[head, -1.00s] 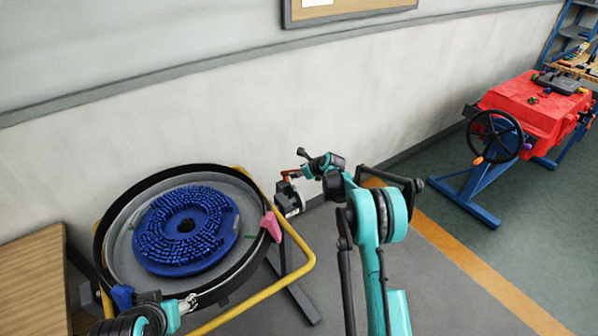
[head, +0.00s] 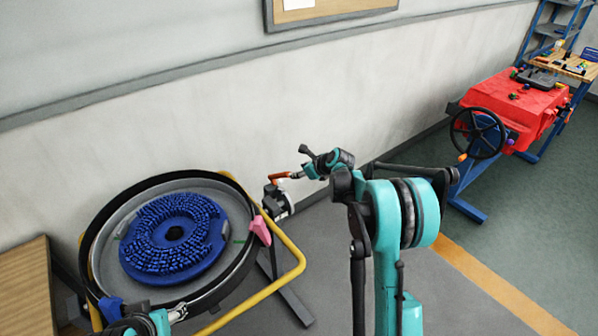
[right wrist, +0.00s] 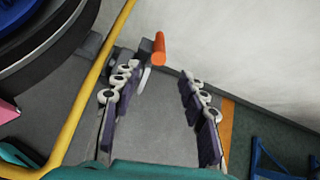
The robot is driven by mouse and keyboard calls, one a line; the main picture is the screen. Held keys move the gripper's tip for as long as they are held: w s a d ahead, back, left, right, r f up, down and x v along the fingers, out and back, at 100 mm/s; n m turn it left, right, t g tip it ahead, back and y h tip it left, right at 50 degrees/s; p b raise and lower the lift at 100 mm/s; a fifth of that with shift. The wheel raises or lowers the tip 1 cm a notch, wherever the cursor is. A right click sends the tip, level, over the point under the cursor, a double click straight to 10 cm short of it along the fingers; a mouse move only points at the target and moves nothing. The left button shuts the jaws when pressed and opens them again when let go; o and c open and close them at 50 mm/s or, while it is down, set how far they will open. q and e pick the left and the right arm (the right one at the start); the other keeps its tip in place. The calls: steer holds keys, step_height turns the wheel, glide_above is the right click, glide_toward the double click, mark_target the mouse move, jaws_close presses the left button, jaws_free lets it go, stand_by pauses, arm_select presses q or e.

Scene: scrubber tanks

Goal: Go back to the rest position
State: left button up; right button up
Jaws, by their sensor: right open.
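My right gripper (head: 298,175) is at the end of the teal arm in the middle of the head view, right of the scrubber tank and in front of the wall. In the right wrist view the right gripper (right wrist: 160,74) is open, with its two fingers wide apart and nothing between them. An orange handle (right wrist: 159,48) shows beyond the left fingertips, not clasped. My left gripper (head: 178,312) is at the lower left of the head view, by the tank's near rim. It is small and partly cut off, so its opening is unclear.
The round tank (head: 94,262) holds a blue bristled disc (head: 172,235) and stands on a yellow tube frame (head: 292,265). A wooden surface (head: 25,285) is at left. A red machine (head: 512,100) with a black wheel stands at right. Grey floor lies between.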

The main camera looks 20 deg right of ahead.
steer(key=s+a+r+n+h, duration=0.1)
steer(key=s+a+r+n, duration=0.1)
steer(key=s+r+n, duration=0.4)
steer(key=s+a+r+n+g, duration=0.1)
steer(key=s+a+r+n, duration=0.2)
steer(key=s, duration=0.5)
steer(key=s+a+r+n+h, duration=0.1)
steer(key=s+a+r+n, duration=0.15)
steer(key=s+n, duration=0.45)
steer(key=s+f+n, duration=0.2)
steer(key=s+n, duration=0.5)
steer(key=s, duration=0.4)
steer(key=s+f+n+g+h, duration=0.1)
steer(key=s+f+n, duration=0.1)
steer(key=s+n, duration=0.4)
steer(key=s, duration=0.5)
steer(key=shift+a+f+n, duration=0.2)
steer(key=shift+a+n, duration=0.05)
steer(key=shift+n, duration=0.15)
